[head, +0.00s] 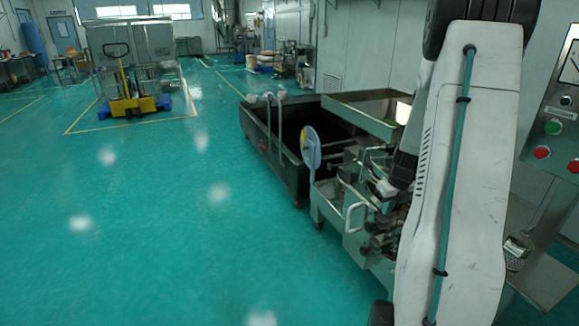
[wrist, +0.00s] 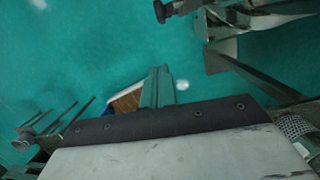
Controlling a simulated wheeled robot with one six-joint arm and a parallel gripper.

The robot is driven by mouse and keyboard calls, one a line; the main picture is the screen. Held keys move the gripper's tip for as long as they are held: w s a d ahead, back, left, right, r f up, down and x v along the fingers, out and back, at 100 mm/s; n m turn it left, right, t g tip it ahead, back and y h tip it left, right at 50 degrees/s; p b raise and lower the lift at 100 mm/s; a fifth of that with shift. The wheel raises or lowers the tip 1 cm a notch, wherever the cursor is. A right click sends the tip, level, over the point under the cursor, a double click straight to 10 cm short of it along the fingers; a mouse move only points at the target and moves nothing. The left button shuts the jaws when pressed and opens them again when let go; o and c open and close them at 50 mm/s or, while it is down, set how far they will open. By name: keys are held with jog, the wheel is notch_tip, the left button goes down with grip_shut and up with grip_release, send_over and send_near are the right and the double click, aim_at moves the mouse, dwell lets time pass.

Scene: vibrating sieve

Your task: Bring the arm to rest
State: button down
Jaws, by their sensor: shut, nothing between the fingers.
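My arm fills the right of the head view as a large white link with a teal cable, and it hides part of the machinery behind it. In the wrist view my gripper (wrist: 158,78) shows as a narrow grey-green pair of fingers, together and empty. They point out over the green floor (wrist: 90,50). In the head view I cannot make out the fingers clearly.
A dark open tank (head: 275,155) and a metal machine frame (head: 355,215) stand beside my arm. A control panel (head: 555,125) with buttons is at far right. A yellow pallet truck (head: 130,100) stands far left. The green floor at left is clear.

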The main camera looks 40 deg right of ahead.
jog(key=s+a+r+m, duration=0.5)
jog(key=a+r+m, duration=0.2)
jog(key=a+m, duration=0.4)
jog(key=s+a+r+m, duration=0.4)
jog(key=a+r+m, duration=0.4)
jog(key=a, duration=0.8)
jog(key=s+a+r+m, duration=0.5)
jog(key=a+r+m, duration=0.2)
jog(key=a+m, duration=0.6)
jog(key=shift+s+a+r+m+g+y, duration=0.3)
jog(key=shift+a+r+m, duration=0.1)
jog(key=shift+a, duration=0.45)
